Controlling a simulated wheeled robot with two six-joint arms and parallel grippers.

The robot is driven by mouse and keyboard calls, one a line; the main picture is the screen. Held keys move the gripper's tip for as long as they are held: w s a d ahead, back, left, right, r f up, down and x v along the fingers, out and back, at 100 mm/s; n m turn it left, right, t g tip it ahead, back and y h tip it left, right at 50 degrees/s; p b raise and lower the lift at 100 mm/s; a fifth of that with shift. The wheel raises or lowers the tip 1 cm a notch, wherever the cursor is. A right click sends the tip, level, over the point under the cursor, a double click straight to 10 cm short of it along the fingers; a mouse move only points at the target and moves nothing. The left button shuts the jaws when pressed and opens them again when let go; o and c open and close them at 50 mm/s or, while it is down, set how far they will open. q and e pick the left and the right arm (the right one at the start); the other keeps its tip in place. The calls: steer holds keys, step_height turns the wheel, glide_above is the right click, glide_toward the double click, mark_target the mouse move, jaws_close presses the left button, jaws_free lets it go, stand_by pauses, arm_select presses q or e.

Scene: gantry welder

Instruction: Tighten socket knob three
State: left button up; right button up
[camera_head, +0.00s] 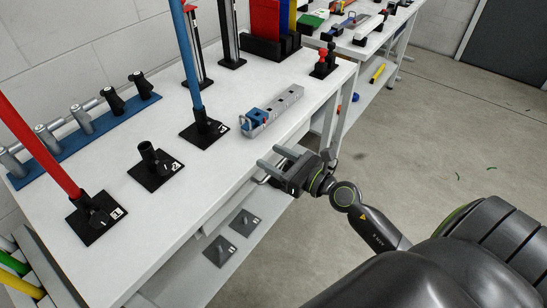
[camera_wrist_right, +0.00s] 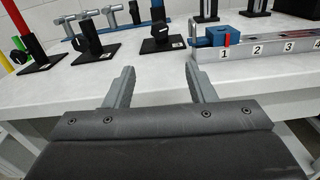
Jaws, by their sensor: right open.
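Three black sockets on square plates stand in a row on the white table. The socket nearest the table's far right end (camera_head: 204,132) holds a blue pole (camera_head: 188,55) and carries a small tag that looks like 3. In the right wrist view this socket (camera_wrist_right: 157,45) stands beyond the fingers, with a dark round knob on its front side. The middle socket (camera_head: 154,163) is empty. The left one (camera_head: 92,214) holds a tilted red pole (camera_head: 40,148). My right gripper (camera_head: 272,159) is open and empty at the table's front edge, apart from the sockets; its fingers also show in the wrist view (camera_wrist_right: 159,72).
A grey rail (camera_head: 278,108) with numbered places and a blue block (camera_head: 254,118) lies right of the blue pole. A blue rack (camera_head: 85,132) with several handles stands behind the sockets. A lower shelf (camera_head: 243,238) holds two dark plates. Bare tabletop lies before the sockets.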

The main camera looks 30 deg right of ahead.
steer(key=shift+r, duration=0.3)
steer(key=shift+c, duration=0.6)
step_height(320, 180, up, 5)
steer(key=m+t+h, duration=0.2)
steer(key=m+t, duration=0.2)
steer(key=m, duration=0.2)
steer(key=m+g+h, duration=0.4)
steer(key=m+g, duration=0.1)
steer(key=m, duration=1.6)
glide_toward(218, 128)
arm_select(q)
steer(key=shift+s+r+p, duration=0.35)
steer(key=shift+r+p, duration=0.35)
arm_select(e)
steer(key=x, duration=1.1)
steer(key=shift+s, duration=0.1)
steer(key=shift+c, duration=0.2)
